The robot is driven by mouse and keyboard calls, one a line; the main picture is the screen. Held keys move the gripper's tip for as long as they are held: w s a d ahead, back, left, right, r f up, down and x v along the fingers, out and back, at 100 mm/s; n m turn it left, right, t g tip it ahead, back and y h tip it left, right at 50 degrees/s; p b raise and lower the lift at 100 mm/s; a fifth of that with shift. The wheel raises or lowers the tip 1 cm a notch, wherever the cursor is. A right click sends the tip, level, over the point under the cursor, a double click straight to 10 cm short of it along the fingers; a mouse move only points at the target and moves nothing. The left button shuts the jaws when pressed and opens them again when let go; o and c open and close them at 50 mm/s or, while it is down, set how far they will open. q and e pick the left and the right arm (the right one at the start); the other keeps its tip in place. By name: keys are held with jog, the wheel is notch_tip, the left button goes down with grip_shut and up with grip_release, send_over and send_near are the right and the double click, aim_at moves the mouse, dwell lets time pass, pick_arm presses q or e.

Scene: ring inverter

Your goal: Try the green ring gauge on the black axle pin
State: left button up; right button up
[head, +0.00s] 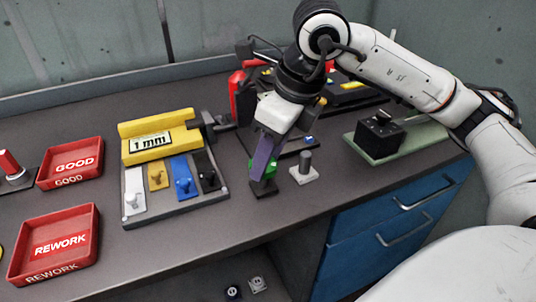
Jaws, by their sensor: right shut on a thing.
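The green ring gauge (255,173) shows in small part beside my right gripper's fingers. My right gripper (263,167) points down and is shut on it, over a small black base (264,190) near the front of the bench. The black axle pin appears to be at that base, but the fingers and the ring hide it. I cannot tell whether the ring is around the pin or just above it. My left gripper is not in view.
A grey pin on a white base (304,175) stands close to the right. A rack (180,212) with a yellow "1 mm" block and coloured plates stands left. Red GOOD (72,182) and REWORK (58,268) trays lie further left. A black block on a green plate (377,157) is right.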

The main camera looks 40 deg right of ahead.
jog(key=shift+f+b, duration=0.3)
jog(key=shift+f, duration=0.05)
dwell(1.2)
jog(key=shift+r, duration=0.15)
notch_tip(320, 180, up, 6)
jog(key=p, duration=0.5)
jog(key=shift+r, duration=0.2)
dwell(0.8)
